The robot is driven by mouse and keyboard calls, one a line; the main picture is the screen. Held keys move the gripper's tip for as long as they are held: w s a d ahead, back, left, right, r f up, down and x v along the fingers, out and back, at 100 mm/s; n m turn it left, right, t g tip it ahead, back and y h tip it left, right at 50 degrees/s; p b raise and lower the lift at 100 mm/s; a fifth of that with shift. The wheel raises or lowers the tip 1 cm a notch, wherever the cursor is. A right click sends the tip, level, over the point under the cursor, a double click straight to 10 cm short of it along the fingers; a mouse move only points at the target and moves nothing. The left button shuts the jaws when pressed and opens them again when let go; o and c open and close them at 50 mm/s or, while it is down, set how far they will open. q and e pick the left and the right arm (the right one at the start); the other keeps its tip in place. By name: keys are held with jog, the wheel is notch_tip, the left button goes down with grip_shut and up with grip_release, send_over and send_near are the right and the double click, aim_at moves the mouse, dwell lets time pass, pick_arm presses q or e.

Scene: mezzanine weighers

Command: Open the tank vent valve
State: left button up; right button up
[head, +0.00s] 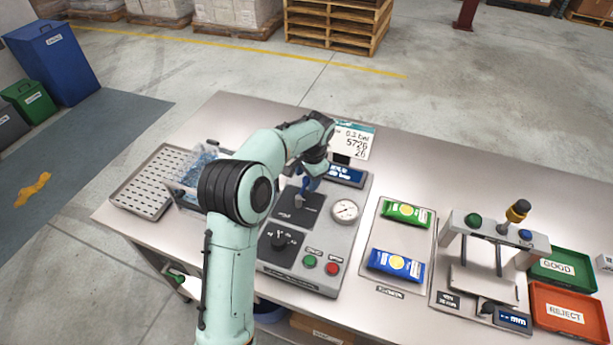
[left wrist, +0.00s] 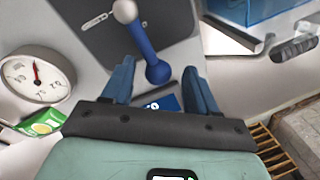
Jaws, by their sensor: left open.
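The vent valve is a blue lever on a pale round hub, set on a dark square plate of the grey control panel (head: 318,255). In the left wrist view the lever (left wrist: 143,45) runs from the hub toward my gripper and ends in a round blue knob. My left gripper (left wrist: 160,82) is open, with one blue finger on each side of the knob end; I see gaps and cannot tell any contact. In the head view my left gripper (head: 308,183) hangs over the valve plate (head: 290,214) and hides most of the lever. My right gripper is not in view.
A pressure gauge (head: 345,211) sits right of the valve. A dark knob (head: 279,240) and green (head: 309,262) and red (head: 332,268) buttons are nearer. A display card (head: 354,139) stands behind. A perforated tray (head: 148,182) lies left; green (head: 406,213) and blue (head: 397,265) packets lie right.

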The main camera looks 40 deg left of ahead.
pick_arm(q)
notch_tip(320, 180, up, 13)
jog(key=d, duration=0.2)
jog(key=shift+s+p, duration=0.4)
jog(key=shift+p, duration=0.05)
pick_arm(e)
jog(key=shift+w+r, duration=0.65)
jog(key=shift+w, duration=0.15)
pick_arm(q)
jog(key=shift+f, duration=0.1)
